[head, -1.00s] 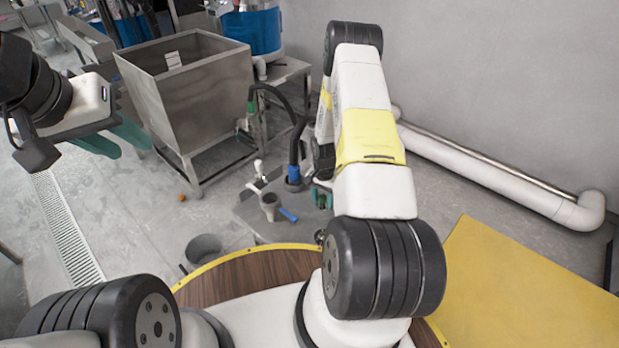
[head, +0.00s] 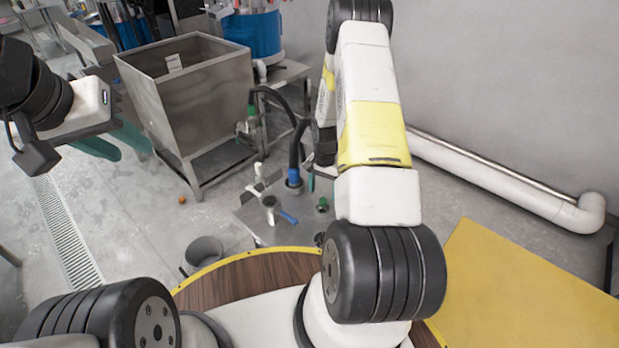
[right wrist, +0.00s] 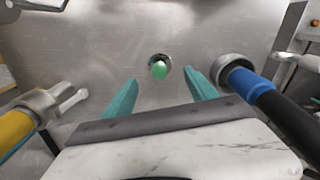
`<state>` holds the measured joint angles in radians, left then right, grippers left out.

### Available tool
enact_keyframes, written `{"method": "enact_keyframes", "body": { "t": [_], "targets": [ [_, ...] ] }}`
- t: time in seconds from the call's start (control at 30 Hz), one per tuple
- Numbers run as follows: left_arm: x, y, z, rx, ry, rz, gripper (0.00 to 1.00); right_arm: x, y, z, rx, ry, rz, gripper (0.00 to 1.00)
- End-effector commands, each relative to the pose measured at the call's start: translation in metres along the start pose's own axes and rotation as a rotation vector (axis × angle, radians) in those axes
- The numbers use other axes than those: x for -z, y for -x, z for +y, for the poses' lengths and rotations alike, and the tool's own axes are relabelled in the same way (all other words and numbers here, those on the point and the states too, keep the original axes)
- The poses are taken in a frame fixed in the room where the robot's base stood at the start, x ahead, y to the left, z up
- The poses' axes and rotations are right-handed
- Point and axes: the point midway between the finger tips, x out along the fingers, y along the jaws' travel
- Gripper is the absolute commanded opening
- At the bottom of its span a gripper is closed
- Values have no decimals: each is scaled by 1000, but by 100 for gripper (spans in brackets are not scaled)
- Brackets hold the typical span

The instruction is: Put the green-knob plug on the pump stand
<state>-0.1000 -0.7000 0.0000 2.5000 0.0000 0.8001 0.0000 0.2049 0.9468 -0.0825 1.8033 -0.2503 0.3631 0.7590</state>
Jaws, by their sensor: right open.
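The green-knob plug (head: 322,205) is on the metal pump stand (head: 243,217), right of the black hose. In the right wrist view its green knob (right wrist: 159,70) shows inside a round metal fitting on the stand's flat top (right wrist: 95,50). How deep the plug sits cannot be told. My right gripper (right wrist: 161,84) is open and empty, its teal fingers to either side of the knob in that view and apart from it. In the head view the right gripper is mostly hidden behind my arm, above the plug. My left gripper (head: 114,142) is open and empty at the left, far from the stand.
A black hose with a blue collar (head: 293,178) rises from the stand and shows at right in the wrist view (right wrist: 250,85). A blue-handled valve (head: 287,217) is beside it.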

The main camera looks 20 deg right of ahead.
Motion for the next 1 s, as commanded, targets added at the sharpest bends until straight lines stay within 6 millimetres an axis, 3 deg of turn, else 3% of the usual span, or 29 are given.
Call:
{"method": "enact_keyframes", "body": {
  "t": [0.1, 0.37, 0.47, 0.57, 0.67, 0.8, 1.0],
  "targets": [
    [0, 0, 0, 0, 0, 0, 36, 0, 25, 0, 2, -1, 2, 66],
    [0, 0, 0, 0, 0, 0, 36, 0, 53, 0, 3, 2, 2, 66],
    [0, 0, 0, 0, 0, 0, 36, 0, 74, -4, 15, 20, 14, 66],
    [0, 0, 0, 0, 0, 0, 36, -3, 113, -10, 42, 59, 38, 66],
    [0, 0, 0, 0, 0, 0, 36, -13, 165, -16, 78, 118, 70, 66],
    [0, 0, 0, 0, 0, 0, 36, -36, 234, -17, 127, 208, 116, 66],
    [0, 0, 0, 0, 0, 0, 36, -80, 318, -8, 196, 342, 184, 66]
  ]
}}
